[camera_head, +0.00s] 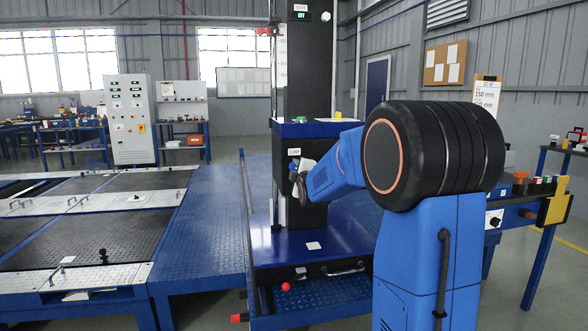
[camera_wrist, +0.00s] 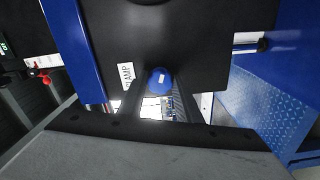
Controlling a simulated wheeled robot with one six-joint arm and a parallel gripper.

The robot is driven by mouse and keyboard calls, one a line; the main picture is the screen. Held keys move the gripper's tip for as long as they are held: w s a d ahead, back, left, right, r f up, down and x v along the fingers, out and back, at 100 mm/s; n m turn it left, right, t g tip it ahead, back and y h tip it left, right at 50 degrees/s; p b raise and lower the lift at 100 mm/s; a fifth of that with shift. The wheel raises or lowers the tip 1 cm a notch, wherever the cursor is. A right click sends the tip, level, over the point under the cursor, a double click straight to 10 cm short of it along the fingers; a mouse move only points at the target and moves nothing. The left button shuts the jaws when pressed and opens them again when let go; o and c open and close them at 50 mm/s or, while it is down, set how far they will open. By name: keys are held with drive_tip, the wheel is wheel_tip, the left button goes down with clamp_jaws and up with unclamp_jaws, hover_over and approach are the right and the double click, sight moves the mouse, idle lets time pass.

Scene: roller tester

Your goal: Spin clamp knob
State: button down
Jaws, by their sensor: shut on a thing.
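The clamp knob (camera_wrist: 160,76) is a round blue knob with a small white mark, on the front of a black housing (camera_wrist: 190,40). In the wrist view it sits between the dark fingertips of my gripper (camera_wrist: 160,88), which is shut on it. A white label ending in "AMP" (camera_wrist: 126,76) is beside the knob. In the head view my gripper (camera_head: 299,180) is against the black column, just below the white label (camera_head: 294,152).
A blue base plate (camera_head: 340,244) with a drawer-like black front (camera_head: 320,270) is below the column. A red ball-ended handle (camera_head: 286,287) sticks out low in front. A blue-edged tester bed (camera_head: 90,240) is on the left, and a workbench (camera_head: 530,205) on the right.

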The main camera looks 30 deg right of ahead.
drive_tip(key=shift+n, duration=0.4)
drive_tip(key=n, duration=0.6)
drive_tip(key=shift+n, duration=1)
drive_tip(key=shift+n, duration=1.2)
drive_tip(key=n, duration=0.3)
drive_tip(key=shift+n, duration=0.4)
drive_tip(key=c, duration=1)
unclamp_jaws()
